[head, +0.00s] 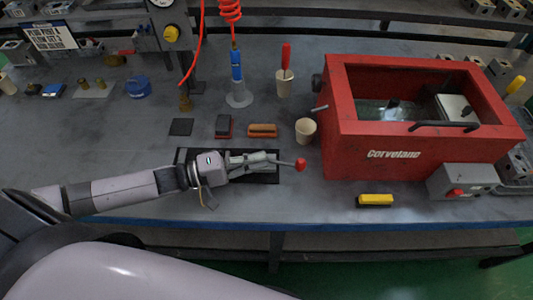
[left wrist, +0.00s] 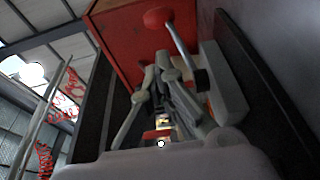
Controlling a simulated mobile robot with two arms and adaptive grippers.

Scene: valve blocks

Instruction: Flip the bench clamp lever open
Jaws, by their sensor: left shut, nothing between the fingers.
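The bench clamp is on a black plate (head: 266,179) near the front of the bench. Its lever ends in a red knob (head: 300,164), which points right. My left gripper (head: 268,158) is shut and empty, reaching right over the clamp, and hides most of the clamp body. In the left wrist view, the red knob (left wrist: 157,17) tops a metal lever (left wrist: 184,45) just beyond and beside my left gripper (left wrist: 163,68). I cannot tell whether the fingers touch the lever. My right gripper is not in view.
A red Corvelane cabinet (head: 345,150) stands close to the right of the knob. A beige cup (head: 306,130) and brushes (head: 262,130) sit behind the clamp. A yellow block (head: 375,200) lies at the front right. The bench left of the black plate is mostly clear.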

